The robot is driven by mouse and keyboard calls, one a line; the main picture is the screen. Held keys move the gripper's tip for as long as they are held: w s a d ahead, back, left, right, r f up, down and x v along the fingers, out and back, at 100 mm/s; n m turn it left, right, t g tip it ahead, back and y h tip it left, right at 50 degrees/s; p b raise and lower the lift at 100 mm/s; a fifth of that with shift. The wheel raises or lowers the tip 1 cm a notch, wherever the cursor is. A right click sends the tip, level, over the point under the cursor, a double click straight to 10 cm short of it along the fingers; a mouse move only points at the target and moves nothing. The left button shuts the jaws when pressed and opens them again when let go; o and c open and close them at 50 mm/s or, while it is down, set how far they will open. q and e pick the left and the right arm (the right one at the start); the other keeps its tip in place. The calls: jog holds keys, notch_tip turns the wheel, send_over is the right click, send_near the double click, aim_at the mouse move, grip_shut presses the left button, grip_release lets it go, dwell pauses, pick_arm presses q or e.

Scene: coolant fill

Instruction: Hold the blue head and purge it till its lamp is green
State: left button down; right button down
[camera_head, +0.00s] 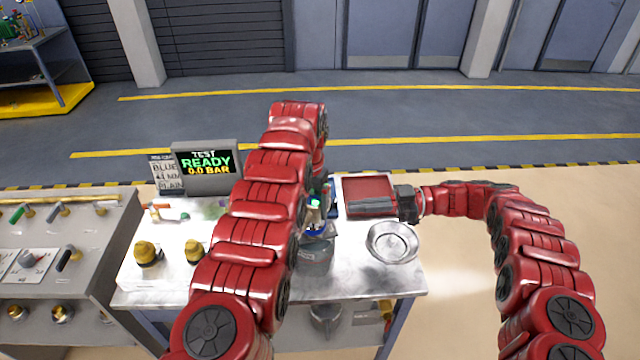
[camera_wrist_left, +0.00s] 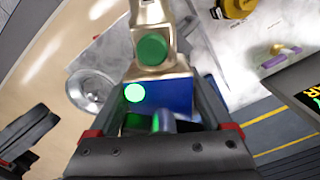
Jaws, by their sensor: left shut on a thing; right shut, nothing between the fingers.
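My left gripper (camera_wrist_left: 160,88) is shut on the blue head (camera_wrist_left: 172,96), whose metal upper part carries a green button (camera_wrist_left: 152,48). A round lamp (camera_wrist_left: 134,92) on the blue body glows green. In the head view the blue head (camera_head: 316,228) shows only in part beside my left arm, which hides much of it and the left gripper. It appears above a grey pot-like vessel (camera_head: 314,256); I cannot tell whether they touch. My right gripper (camera_head: 352,204) is shut and empty over a red tray (camera_head: 368,186).
A metal bowl (camera_head: 392,243) stands at the bench's right. A display (camera_head: 207,160) reads TEST READY 0.0 BAR, with a card (camera_head: 165,174) reading BLUE and PLAIN beside it. Two yellow-topped fittings (camera_head: 148,252) stand left of my left arm. A valve console (camera_head: 60,245) adjoins the bench.

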pick_arm(q)
jog(key=shift+s+a+f, duration=0.1)
jog(key=shift+s+f, duration=0.1)
jog(key=shift+f, duration=0.1)
jog(key=shift+c, duration=0.2)
grip_release()
jog(key=shift+o, duration=0.2)
jog(key=shift+w, duration=0.2)
